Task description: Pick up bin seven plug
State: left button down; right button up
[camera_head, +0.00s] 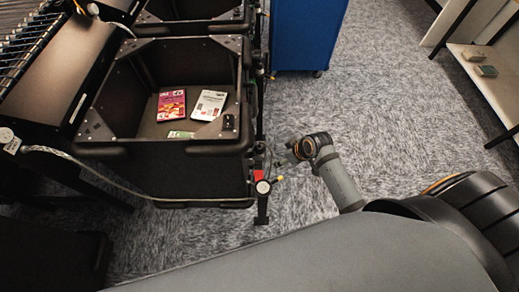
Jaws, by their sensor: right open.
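A small round white-faced fitting with a yellowish end (264,187) sits at the front right corner of the nearest black bin, by a red patch on the frame post. It may be the bin seven plug; no number is readable. A thin grey cable (110,182) runs from near it, along the bin's front, to another round white fitting (6,136) at the left. My right gripper (279,158) is open and empty, just above and to the right of the front right fitting. Its fingers are small and dark, so any contact is unclear. My left gripper is not in view.
The black bin (101,128) holds a pink book, a white book and small items. A second bin (190,29) stands behind it. A roller conveyor (30,35) is at the left, a blue cabinet (305,35) behind, and shelving (490,90) at the right. Carpet between is clear.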

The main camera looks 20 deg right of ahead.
aim_at(261, 148)
jog(key=w+a+r+n+y, duration=0.2)
jog(key=w+r+n, duration=0.1)
jog(key=w+r, duration=0.15)
jog(key=x, duration=0.3)
jog(key=shift+a+f, duration=0.3)
jog(key=shift+a, duration=0.05)
jog(key=shift+x, duration=3)
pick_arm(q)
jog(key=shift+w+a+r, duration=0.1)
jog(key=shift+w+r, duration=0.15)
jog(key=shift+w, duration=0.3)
pick_arm(e)
jog(key=shift+a, duration=0.1)
jog(key=shift+r, duration=0.1)
jog(key=shift+c, duration=0.4)
grip_shut()
